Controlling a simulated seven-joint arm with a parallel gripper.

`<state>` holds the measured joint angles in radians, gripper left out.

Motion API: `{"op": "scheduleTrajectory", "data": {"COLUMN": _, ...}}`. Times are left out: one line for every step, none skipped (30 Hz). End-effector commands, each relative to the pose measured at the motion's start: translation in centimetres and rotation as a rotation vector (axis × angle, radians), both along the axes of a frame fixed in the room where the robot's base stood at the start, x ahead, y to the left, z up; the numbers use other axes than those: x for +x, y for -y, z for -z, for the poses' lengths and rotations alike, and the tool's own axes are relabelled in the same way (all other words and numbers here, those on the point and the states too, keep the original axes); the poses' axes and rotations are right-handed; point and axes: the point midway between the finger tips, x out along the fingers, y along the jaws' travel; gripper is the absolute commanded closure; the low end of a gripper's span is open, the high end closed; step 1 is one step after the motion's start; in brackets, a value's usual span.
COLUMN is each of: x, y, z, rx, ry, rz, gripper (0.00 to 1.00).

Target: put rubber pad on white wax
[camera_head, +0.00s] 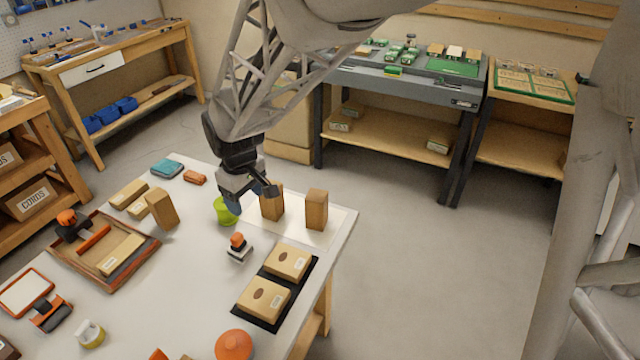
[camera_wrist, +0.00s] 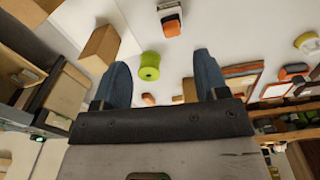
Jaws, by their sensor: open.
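I cannot tell for certain which object is the rubber pad or the white wax. A flat teal pad (camera_head: 167,168) and a small orange-red block (camera_head: 194,177) lie near the table's far edge. A small white and yellow piece (camera_head: 90,333) stands at the front left; it also shows at the right of the wrist view (camera_wrist: 307,42). My gripper (camera_head: 251,197) is open and empty above the table's far right part, near a green roll (camera_head: 225,210). In the wrist view, the green roll (camera_wrist: 149,66) and orange-red block (camera_wrist: 148,99) appear between the spread blue fingers (camera_wrist: 163,75).
Upright brown blocks (camera_head: 317,210) stand at the table's right, one partly behind my gripper. An orange-topped stamp (camera_head: 238,246) stands nearer. A black tray (camera_head: 263,318) holds two boxes. A wooden tray (camera_head: 146,262) lies left. The table's middle (camera_head: 175,290) is clear.

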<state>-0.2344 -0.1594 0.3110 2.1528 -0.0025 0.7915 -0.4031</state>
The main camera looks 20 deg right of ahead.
Motion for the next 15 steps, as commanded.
{"op": "scheduleTrajectory", "data": {"x": -1.0, "y": 0.9, "z": -1.2, "rx": 0.003, "ry": 0.012, "rz": 0.029, "gripper": 0.33}}
{"op": "scheduleTrajectory", "data": {"x": -1.6, "y": 1.5, "z": -1.8, "rx": 0.005, "ry": 0.017, "rz": 0.048, "gripper": 0.33}}
{"op": "scheduleTrajectory", "data": {"x": -2.4, "y": 2.1, "z": -2.5, "rx": 0.007, "ry": 0.024, "rz": 0.074, "gripper": 0.33}}
{"op": "scheduleTrajectory", "data": {"x": -2.9, "y": 2.6, "z": -3.0, "rx": 0.009, "ry": 0.029, "rz": 0.091, "gripper": 0.33}}
{"op": "scheduleTrajectory", "data": {"x": -3.6, "y": 3.1, "z": -3.5, "rx": 0.011, "ry": 0.034, "rz": 0.111, "gripper": 0.33}}
{"op": "scheduleTrajectory", "data": {"x": -4.4, "y": 3.7, "z": -4.1, "rx": 0.013, "ry": 0.04, "rz": 0.135, "gripper": 0.33}}
{"op": "scheduleTrajectory", "data": {"x": -5.0, "y": 4.2, "z": -4.7, "rx": 0.014, "ry": 0.045, "rz": 0.154, "gripper": 0.33}}
{"op": "scheduleTrajectory", "data": {"x": -5.7, "y": 4.6, "z": -5.1, "rx": 0.016, "ry": 0.05, "rz": 0.172, "gripper": 0.33}}
{"op": "scheduleTrajectory", "data": {"x": -6.5, "y": 5.2, "z": -5.6, "rx": 0.018, "ry": 0.056, "rz": 0.196, "gripper": 0.33}}
{"op": "scheduleTrajectory", "data": {"x": -7.1, "y": 5.7, "z": -6.1, "rx": 0.021, "ry": 0.062, "rz": 0.216, "gripper": 0.33}}
{"op": "scheduleTrajectory", "data": {"x": -7.8, "y": 6.1, "z": -6.5, "rx": 0.023, "ry": 0.067, "rz": 0.233, "gripper": 0.33}}
{"op": "scheduleTrajectory", "data": {"x": -8.7, "y": 6.6, "z": -7.0, "rx": 0.025, "ry": 0.073, "rz": 0.259, "gripper": 0.33}}
{"op": "scheduleTrajectory", "data": {"x": -9.4, "y": 7.0, "z": -7.3, "rx": 0.027, "ry": 0.078, "rz": 0.276, "gripper": 0.33}}
{"op": "scheduleTrajectory", "data": {"x": -10.1, "y": 7.4, "z": -7.7, "rx": 0.029, "ry": 0.083, "rz": 0.295, "gripper": 0.33}}
{"op": "scheduleTrajectory", "data": {"x": -11.0, "y": 8.0, "z": -8.2, "rx": 0.031, "ry": 0.09, "rz": 0.32, "gripper": 0.33}}
